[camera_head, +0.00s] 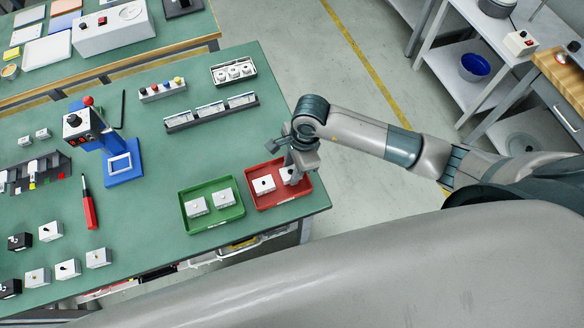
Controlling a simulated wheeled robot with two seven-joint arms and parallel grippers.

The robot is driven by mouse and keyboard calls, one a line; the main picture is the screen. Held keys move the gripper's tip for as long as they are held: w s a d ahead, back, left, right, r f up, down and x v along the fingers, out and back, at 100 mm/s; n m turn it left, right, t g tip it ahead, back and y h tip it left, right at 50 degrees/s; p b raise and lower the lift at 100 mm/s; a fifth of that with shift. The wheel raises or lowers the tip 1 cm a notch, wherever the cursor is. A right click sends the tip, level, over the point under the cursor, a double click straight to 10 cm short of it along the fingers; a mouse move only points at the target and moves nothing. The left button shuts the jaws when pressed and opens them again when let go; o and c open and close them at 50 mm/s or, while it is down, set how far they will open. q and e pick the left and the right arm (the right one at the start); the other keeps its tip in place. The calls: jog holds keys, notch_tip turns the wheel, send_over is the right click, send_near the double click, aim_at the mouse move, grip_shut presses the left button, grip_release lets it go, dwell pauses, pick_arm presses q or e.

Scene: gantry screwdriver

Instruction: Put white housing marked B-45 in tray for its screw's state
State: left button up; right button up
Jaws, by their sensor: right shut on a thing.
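My right gripper (292,171) reaches down over the right part of the red tray (280,199) and is shut on a white housing (287,176). The gripper partly hides this housing, and I cannot tell whether it touches the tray floor. Another white housing (263,184) with a dark spot on top sits in the left part of the red tray. The green tray (215,221) beside it holds two white housings (197,206). No B-45 marking is readable at this size. My left gripper is not in view.
More white housings (67,269) and black ones (20,241) stand at the table's lower left. A red screwdriver (89,207), a blue gantry stand (124,165) and grey racks (212,110) are on the green table. Its middle is clear.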

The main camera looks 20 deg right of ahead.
jog(key=shift+f+b, duration=0.5)
dwell(0.9)
jog(key=o, duration=1.3)
jog(key=shift+c, duration=0.2)
jog(key=shift+r, duration=0.15)
jog(key=shift+w+d+r, duration=0.1)
jog(key=shift+r, duration=0.5)
notch_tip(320, 180, up, 16)
jog(key=d+b, duration=0.3)
jog(key=b, duration=0.1)
jog(key=shift+f, duration=0.15)
jog(key=shift+a, duration=0.1)
